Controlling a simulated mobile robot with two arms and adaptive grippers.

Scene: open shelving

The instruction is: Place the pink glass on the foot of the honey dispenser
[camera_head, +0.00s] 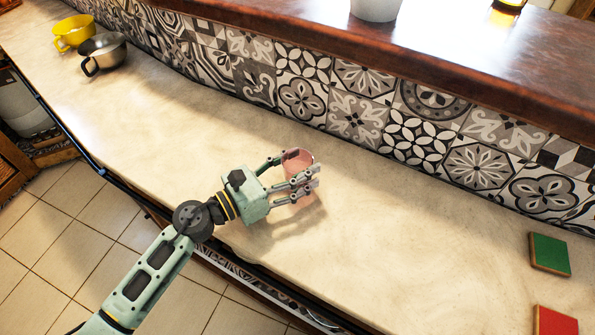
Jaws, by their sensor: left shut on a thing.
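The pink glass (297,157) is in the middle of the head view, over the pale counter. My left gripper (297,175) reaches in from the lower left and is shut around the glass. Its fingers cover part of the glass's side. A shadow lies just below the glass, and I cannot tell whether its base touches the counter. No honey dispenser can be made out for certain; an amber-coloured item (510,4) on the upper ledge is cut off by the top edge. My right gripper is not in view.
The counter (400,240) is clear around the gripper. A yellow cup (73,33) and a metal pot (102,52) stand far left. Green (549,254) and red (556,322) blocks lie at right. A tiled wall (415,135) rises to a wooden ledge (440,45) with a white pot (376,8).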

